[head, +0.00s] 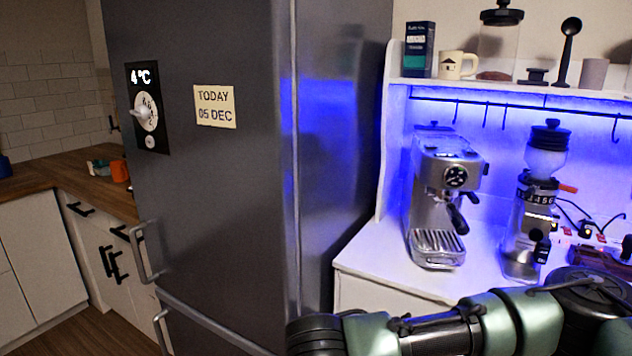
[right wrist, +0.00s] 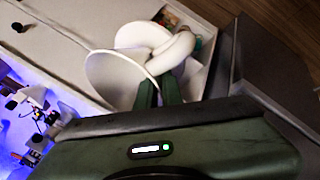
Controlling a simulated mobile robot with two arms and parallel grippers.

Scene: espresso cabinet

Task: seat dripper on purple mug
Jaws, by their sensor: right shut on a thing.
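The white dripper (right wrist: 108,80) shows in the right wrist view, with a round flange, a cone and a thick looped part. My right gripper (right wrist: 158,92) is shut on it; the fingertips are partly hidden against the white part. The dripper is tilted in this view, and a white surface lies behind it. In the head view my right arm crosses the bottom right, and its gripper is out of frame. I cannot make out a purple mug in either view. My left gripper is not in view.
A grey fridge (head: 230,170) fills the head view's middle. Right of it, a white cabinet holds an espresso machine (head: 440,195) and a grinder (head: 535,215). Its shelf bears a cream mug (head: 452,65) and a greyish-pink cup (head: 593,73). An orange mug (head: 120,171) stands on the left counter.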

